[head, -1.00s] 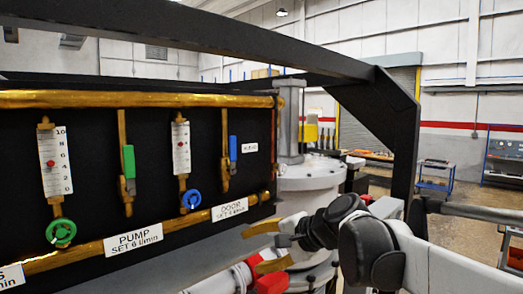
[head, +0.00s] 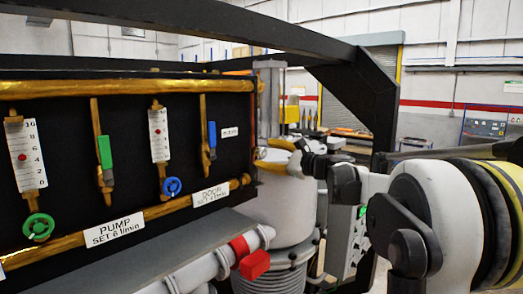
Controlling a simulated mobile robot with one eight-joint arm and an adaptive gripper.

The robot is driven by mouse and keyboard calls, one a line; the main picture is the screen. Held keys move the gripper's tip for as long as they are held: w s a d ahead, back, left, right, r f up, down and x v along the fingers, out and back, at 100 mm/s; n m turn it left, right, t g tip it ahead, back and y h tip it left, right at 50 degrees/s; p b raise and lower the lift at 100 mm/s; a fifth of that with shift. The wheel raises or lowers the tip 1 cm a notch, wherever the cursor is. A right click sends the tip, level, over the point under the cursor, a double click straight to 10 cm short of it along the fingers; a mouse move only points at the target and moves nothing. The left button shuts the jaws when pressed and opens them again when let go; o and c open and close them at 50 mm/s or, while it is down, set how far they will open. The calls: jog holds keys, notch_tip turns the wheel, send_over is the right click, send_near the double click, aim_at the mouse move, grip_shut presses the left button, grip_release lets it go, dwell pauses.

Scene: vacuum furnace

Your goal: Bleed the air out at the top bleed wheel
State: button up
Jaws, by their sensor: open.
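My gripper (head: 264,154) is open and empty, its two yellow fingers pointing left past the right end of the black panel (head: 75,150). It is in front of the grey cylindrical vessel. No top bleed wheel can be made out. A small white label (head: 230,132) near the panel's right edge is too small to read. A green wheel (head: 38,227) sits under the left gauge and a blue wheel (head: 172,187) under the right gauge.
Brass pipes run along the panel's top (head: 130,87) and bottom (head: 150,218). A black frame beam (head: 190,25) crosses overhead. A white pipe with a red handle (head: 254,265) lies below. The grey vessel (head: 285,205) stands beside the panel.

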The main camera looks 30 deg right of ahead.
jog(key=shift+x, duration=0.85)
grip_shut()
